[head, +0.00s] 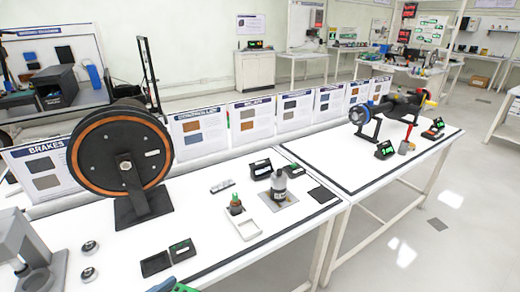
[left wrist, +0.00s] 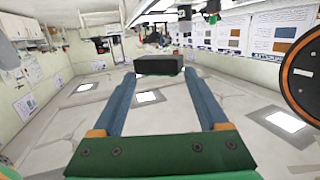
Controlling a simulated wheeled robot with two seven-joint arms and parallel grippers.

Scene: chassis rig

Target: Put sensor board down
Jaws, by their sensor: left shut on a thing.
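In the left wrist view, my left gripper (left wrist: 159,76) has its two blue fingers shut on a dark, flat, box-like thing (left wrist: 159,64), which I take to be the sensor board. It is held level across the fingertips, with open floor behind it and no surface touching it in that view. My right gripper is not in view.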

